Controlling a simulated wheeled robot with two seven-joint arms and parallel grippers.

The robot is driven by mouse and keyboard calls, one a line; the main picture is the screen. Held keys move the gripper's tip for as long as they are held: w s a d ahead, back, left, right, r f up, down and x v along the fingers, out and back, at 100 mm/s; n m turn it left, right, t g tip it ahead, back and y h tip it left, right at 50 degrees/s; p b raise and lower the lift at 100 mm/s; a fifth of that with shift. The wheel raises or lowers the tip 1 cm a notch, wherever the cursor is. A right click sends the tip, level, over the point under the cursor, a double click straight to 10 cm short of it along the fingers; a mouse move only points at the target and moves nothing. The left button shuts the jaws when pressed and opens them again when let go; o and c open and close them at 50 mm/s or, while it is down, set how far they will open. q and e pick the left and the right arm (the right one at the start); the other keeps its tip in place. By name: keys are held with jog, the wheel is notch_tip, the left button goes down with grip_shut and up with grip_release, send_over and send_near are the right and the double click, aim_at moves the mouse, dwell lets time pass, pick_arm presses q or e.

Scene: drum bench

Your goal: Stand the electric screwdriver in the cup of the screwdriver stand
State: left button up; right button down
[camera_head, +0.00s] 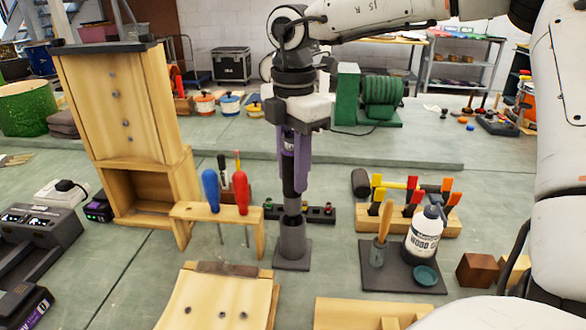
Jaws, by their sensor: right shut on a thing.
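The electric screwdriver (290,172), purple and black, hangs upright in my right gripper (293,130). The gripper is shut on its upper part and points straight down. The screwdriver stand is a dark grey cup (291,238) on a square base plate on the bench. The lower end of the screwdriver lines up with the cup's mouth. I cannot tell whether its tip is inside the cup or just above or in front of it. My left gripper is not in view.
Left of the stand, a wooden rack (232,214) holds a blue and a red screwdriver. A tall wooden frame (125,130) stands farther left. To the right are a wood glue bottle (423,236) on a dark tray and a block of colourful-handled tools (410,218). Wooden pieces lie in front.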

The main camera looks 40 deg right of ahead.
aim_at(293, 196)
jog(key=shift+f+b, duration=0.8)
jog(key=shift+f, duration=0.15)
jog(key=shift+f+b, duration=0.6)
jog(key=shift+f, duration=0.05)
jog(key=shift+f+b, duration=1.2)
jog(key=shift+f, duration=0.25)
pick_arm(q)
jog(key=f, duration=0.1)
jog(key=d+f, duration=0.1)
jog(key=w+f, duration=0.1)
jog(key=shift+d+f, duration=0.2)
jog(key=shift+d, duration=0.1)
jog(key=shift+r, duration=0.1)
pick_arm(e)
jog(key=c, duration=1.3)
grip_release()
